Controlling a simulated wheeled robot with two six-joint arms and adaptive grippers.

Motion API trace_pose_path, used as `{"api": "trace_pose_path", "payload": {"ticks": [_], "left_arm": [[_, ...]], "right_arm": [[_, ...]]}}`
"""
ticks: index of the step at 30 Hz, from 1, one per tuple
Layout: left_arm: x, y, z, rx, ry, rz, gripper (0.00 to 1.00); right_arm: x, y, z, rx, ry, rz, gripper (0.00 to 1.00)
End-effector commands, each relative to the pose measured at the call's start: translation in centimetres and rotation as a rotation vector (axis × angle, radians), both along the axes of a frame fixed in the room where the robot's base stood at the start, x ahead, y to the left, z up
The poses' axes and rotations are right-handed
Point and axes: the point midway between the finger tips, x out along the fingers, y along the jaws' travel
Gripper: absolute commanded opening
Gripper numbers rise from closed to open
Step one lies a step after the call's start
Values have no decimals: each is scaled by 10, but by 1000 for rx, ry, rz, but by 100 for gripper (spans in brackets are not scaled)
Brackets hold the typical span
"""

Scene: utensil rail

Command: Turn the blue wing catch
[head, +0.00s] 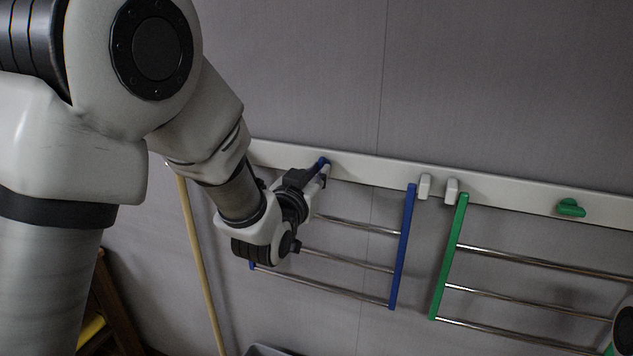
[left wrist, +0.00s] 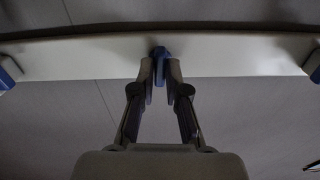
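The blue wing catch (head: 322,162) sits on the pale wall rail, above the blue-sided rack. In the left wrist view the catch (left wrist: 160,66) stands upright between my fingertips, at the middle of the rail. My left gripper (head: 318,175) reaches it from the front and below. In the left wrist view its two fingers (left wrist: 161,76) are close together, one on each side of the catch, with no clear gap; they look closed on it. The gripper partly hides the catch in the head view. My right gripper is not in view.
The rail (head: 377,172) runs across the wall. The blue rack (head: 403,245) hangs below it, beside a green rack (head: 449,255). A green catch (head: 570,208) is at the right. A wooden pole (head: 200,265) leans at the left.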

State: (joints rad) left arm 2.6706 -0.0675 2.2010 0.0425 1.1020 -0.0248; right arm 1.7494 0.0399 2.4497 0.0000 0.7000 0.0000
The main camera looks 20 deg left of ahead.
Motion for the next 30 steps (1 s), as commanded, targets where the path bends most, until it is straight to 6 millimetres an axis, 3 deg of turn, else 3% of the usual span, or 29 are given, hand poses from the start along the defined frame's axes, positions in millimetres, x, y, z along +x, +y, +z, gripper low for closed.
{"api": "trace_pose_path", "payload": {"ticks": [2,11,24,30], "left_arm": [[0,0,1,13,0,0,38],[-1,0,0,15,1,0,38],[-50,0,-1,16,1,0,38],[-61,0,0,16,1,0,38]], "right_arm": [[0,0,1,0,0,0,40],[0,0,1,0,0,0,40],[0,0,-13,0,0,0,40],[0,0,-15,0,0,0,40]]}}
